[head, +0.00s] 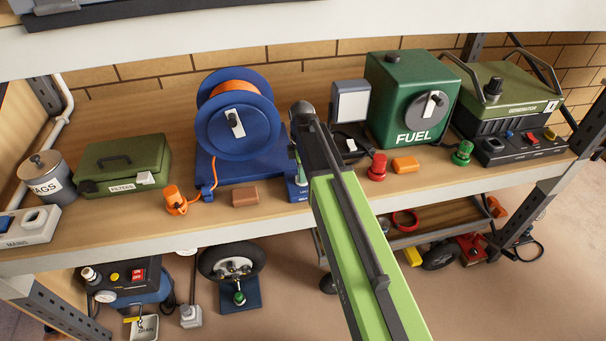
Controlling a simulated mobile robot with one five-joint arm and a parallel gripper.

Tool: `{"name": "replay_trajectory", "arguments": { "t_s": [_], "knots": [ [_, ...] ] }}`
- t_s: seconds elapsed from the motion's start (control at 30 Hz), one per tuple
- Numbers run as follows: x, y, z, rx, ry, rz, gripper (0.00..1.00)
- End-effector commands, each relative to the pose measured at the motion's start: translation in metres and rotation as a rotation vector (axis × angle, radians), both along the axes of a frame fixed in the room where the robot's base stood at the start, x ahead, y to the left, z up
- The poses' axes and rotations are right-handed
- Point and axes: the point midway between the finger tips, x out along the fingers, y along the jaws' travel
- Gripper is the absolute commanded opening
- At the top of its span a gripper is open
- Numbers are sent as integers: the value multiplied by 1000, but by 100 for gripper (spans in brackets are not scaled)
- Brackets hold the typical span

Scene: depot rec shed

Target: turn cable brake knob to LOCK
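A blue cable reel (236,130) wound with orange cable stands on the wooden shelf left of centre. A white handle with a dark end (235,123) sits on its front disc. A small blue block (297,190) with partly covered white lettering is at the right front of the reel's base. My arm hides most of it, and I cannot make out the brake knob or its setting. The dark end of my arm with my gripper (303,115) is just right of the reel, above and behind the block. Its fingers are hidden, so I cannot see whether it is open or holding anything.
A green fuel tank (395,100) and a generator (510,100) stand to the right. A red knob (377,167), an orange block (405,164) and a green knob (462,153) line the front. A brown block (245,195) and green filter box (122,166) are left. An upper shelf overhangs.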

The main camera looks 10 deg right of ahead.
Motion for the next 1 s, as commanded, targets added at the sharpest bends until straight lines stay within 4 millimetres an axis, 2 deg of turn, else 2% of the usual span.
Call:
{"name": "replay_trajectory", "arguments": {
  "t_s": [0.03, 0.1, 0.27, 0.3, 0.57, 0.77, 1.0],
  "knots": [
    [0, 0, 0, 0, 0, 0, 7],
    [0, 0, 0, 0, 0, 0, 0],
    [0, 0, 0, 0, 0, -1, 0],
    [0, -6, 0, 0, 0, -3, 0],
    [0, -2, 0, -2, 0, -31, 0],
    [0, -1, 0, -2, 0, -132, 0],
    [0, -1, 0, -1, 0, -337, 0]
  ]
}}
